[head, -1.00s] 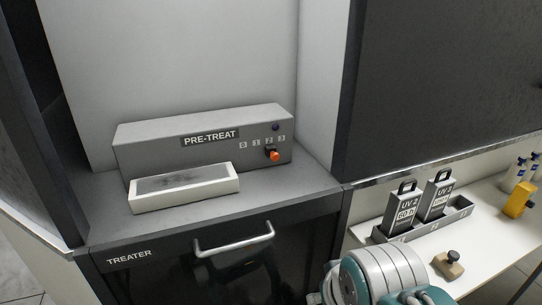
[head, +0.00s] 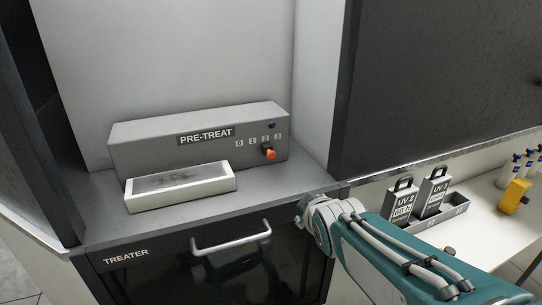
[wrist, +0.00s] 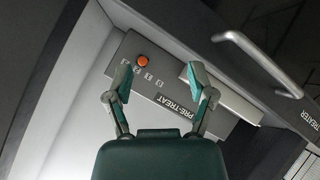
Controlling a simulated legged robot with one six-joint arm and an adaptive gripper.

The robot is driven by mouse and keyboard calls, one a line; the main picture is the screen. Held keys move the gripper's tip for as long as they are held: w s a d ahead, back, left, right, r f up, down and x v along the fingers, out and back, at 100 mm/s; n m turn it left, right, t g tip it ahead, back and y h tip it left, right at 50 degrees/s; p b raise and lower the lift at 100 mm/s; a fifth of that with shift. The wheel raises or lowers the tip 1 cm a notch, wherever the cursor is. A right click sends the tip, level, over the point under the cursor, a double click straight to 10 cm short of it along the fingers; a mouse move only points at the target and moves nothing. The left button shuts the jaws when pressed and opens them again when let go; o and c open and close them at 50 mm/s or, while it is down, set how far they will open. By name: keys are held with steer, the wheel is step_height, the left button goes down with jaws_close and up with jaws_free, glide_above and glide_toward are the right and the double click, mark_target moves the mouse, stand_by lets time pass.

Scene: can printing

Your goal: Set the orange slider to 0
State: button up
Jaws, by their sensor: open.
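The orange slider (head: 269,154) sticks out of the front of the grey PRE-TREAT box (head: 135,155), at the right end. It sits just under the number row, by the 2 and 3 marks; I cannot tell exactly which it lines up with. In the wrist view the orange slider (wrist: 142,60) shows above and between my fingertips, apart from them. My gripper (wrist: 161,78) is open and empty, facing the box front. The gripper itself is not clearly seen in the head view, where only my arm shows.
A white-rimmed tray (head: 180,204) stands before the box's left part. A drawer handle (head: 231,236) juts out below the counter. A side wall rises right of the box. UV cartridges (head: 401,206) stand in a rack at right.

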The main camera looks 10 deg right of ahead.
steer(key=w+n+t+y, duration=0.1)
steer(key=w+n+t, duration=0.2)
steer(key=w+n, duration=0.45)
steer(key=n+t+y, duration=0.3)
steer(key=n+t, duration=0.1)
steer(key=n, duration=0.1)
glide_toward(272, 157)
steer(key=shift+w+r, duration=0.1)
steer(key=shift+r, duration=0.1)
steer(key=w, duration=0.3)
steer(key=w+a, duration=0.1)
steer(key=w, duration=0.6)
steer(key=shift+w+a, duration=0.2)
steer(key=shift+a, duration=0.15)
jaws_close()
